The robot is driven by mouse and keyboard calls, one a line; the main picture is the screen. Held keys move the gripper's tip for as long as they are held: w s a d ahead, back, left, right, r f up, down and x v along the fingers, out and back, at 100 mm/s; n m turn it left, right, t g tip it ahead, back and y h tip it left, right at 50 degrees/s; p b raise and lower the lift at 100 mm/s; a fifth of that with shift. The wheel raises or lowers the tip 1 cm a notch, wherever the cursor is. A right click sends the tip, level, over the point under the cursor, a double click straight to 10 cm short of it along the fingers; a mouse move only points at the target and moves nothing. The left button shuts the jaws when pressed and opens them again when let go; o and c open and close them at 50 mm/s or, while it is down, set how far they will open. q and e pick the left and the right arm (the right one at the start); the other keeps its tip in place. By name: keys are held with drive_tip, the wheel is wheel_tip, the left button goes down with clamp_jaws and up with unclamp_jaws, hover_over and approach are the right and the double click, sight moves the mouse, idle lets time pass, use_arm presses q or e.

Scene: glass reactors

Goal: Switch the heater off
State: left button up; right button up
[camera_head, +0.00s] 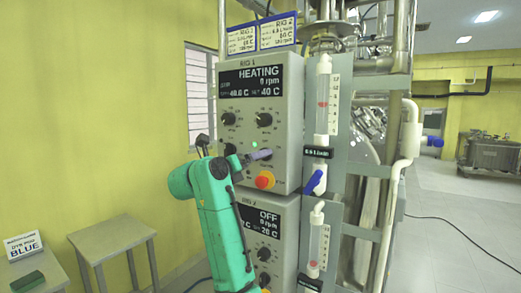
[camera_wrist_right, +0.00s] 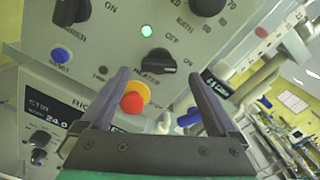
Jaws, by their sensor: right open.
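The RIG 1 control box (camera_head: 290,75) reads HEATING, 0 rpm, with 40 C set, in the head view. Its heater knob (camera_wrist_right: 155,62) is black and points right toward the ON mark in the right wrist view. A lit green lamp (camera_wrist_right: 146,31) sits above it and also shows in the head view (camera_head: 254,144). My right gripper (camera_wrist_right: 158,80) is open and empty, with its fingers apart in front of the panel and the knob lying between and just beyond the tips. In the head view my gripper hides most of the knob. My left gripper is not in view.
A red stop button on a yellow base (camera_wrist_right: 133,102) is just below the knob, close to the left finger. A blue reset button (camera_wrist_right: 61,55) is to the left. The RIG 2 box (camera_head: 272,218), reading OFF, is below. A flowmeter (camera_head: 322,95) stands right of the panel.

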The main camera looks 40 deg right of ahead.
drive_tip(key=p+x, duration=0.1)
drive_tip(key=x, duration=0.2)
drive_tip(key=shift+w+d, duration=0.2)
drive_tip(key=shift+d, duration=0.15)
drive_tip(key=shift+s, duration=0.1)
drive_tip(key=c, duration=1.4)
